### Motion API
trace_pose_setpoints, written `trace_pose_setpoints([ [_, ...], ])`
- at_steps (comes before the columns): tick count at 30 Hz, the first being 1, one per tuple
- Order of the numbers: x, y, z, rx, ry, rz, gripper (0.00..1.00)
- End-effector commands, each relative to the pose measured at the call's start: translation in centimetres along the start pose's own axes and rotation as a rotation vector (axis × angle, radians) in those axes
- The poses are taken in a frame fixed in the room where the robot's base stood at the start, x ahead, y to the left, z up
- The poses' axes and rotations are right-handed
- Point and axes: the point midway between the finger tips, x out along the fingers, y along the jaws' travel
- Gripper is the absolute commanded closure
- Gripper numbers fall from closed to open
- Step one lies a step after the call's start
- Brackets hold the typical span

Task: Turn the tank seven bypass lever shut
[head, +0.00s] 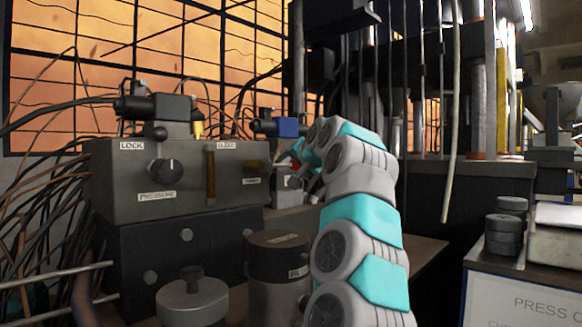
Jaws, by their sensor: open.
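My arm rises from the bottom right of centre. Its far end bends left, where a small part of my gripper (291,156) shows beside the right end of a grey control block (110,195). The gripper is open; its fingers are mostly hidden by my arm, and I cannot tell if they touch anything. The block carries a brown upright lever (211,172) under a label that seems to read BLEED, and a black knob (165,172) between LOCK and PRESSURE labels. A small label at its right is unreadable. I cannot make out a tank seven bypass lever.
A dark cylinder (277,272) and a round grey lidded part (192,300) stand in front of the block. Loose cables (45,220) crowd the left. Stacked black discs (505,228) sit on a bench at right. A hanging pale tube (450,150) is right of my arm.

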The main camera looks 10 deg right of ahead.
Motion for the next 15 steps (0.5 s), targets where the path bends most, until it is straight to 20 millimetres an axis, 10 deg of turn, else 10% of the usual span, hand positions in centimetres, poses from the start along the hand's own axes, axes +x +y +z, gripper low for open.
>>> trace_pose_setpoints([
  [15, -0.04, -0.01, 0.00, 0.000, 0.000, 0.000, 0.85],
])
